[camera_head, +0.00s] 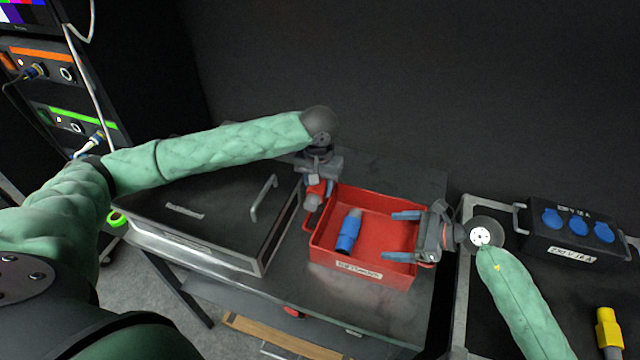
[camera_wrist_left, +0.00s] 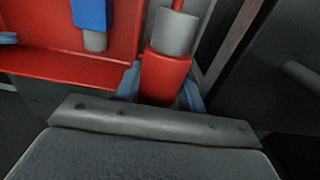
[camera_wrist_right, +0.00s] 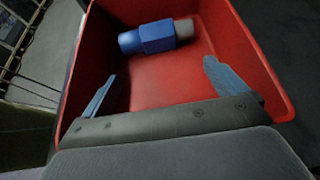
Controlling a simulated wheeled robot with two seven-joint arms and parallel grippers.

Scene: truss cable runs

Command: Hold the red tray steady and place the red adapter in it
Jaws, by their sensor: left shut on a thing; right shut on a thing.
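The red tray (camera_head: 375,200) sits on the dark table, with a blue adapter with a grey end (camera_head: 349,231) lying in it. My left gripper (camera_head: 316,190) is shut on the red adapter (camera_wrist_left: 165,78), whose grey end points away from the palm. It is beside the tray's back-left corner; I cannot tell its height over the rim. My right gripper (camera_head: 403,236) is at the tray's right side, its blue fingers spread apart and reaching over the tray floor. It holds the tray, though the contact itself is hidden. The tray also shows in the right wrist view (camera_wrist_right: 245,50).
A black case with a silver handle (camera_head: 263,198) stands left of the tray. On the right is a black box with blue sockets (camera_head: 578,228) and a yellow connector (camera_head: 608,330). A rack with cables (camera_head: 60,100) stands at the far left. The tray floor beside the blue adapter is clear.

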